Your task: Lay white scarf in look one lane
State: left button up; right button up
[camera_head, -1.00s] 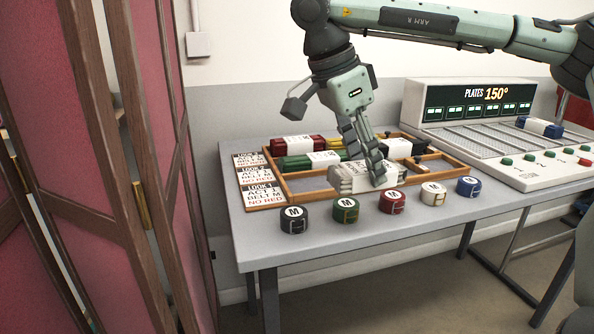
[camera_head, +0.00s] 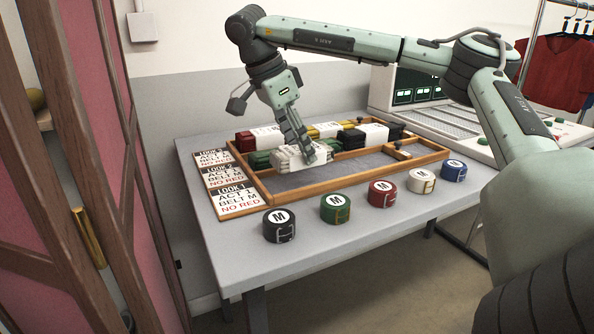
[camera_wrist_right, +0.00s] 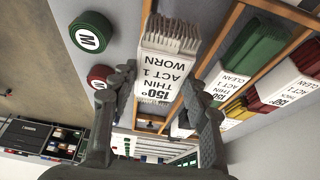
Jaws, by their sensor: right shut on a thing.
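The white scarf (camera_head: 290,160) is a folded, ribbed bundle with a paper band. In the right wrist view its band (camera_wrist_right: 164,72) reads 150°, THIN, ACT 1, WORN. My right gripper (camera_head: 306,152) is shut on it, pointing down, with fingers on both sides of the bundle. The scarf is over the left part of the wooden tray's front lane (camera_head: 325,178), beside the LOOK 1 card (camera_head: 238,198). Whether it touches the tray floor I cannot tell. It partly hides a green scarf (camera_head: 256,161) behind it. My left gripper is not in view.
A red scarf (camera_head: 245,141) and black scarf (camera_head: 352,139) lie farther back in the tray (camera_head: 350,173). Belts, including a black one (camera_head: 279,226) and green one (camera_head: 335,209), stand along the table front. The plates machine (camera_head: 420,95) is behind right.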

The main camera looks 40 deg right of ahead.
aim_at(297, 161)
jog(key=shift+w+d+f, duration=0.65)
jog(key=shift+w+f, duration=0.15)
jog(key=shift+w, duration=0.15)
notch_tip(297, 161, down, 3)
jog(key=shift+f+b, duration=0.1)
jog(key=shift+b, duration=0.2)
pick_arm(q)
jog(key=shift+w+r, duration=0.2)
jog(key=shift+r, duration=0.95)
pick_arm(e)
jog(key=shift+f, duration=0.25)
jog(key=shift+f, duration=0.15)
jog(key=o, duration=1.1)
jog(key=shift+o, duration=0.2)
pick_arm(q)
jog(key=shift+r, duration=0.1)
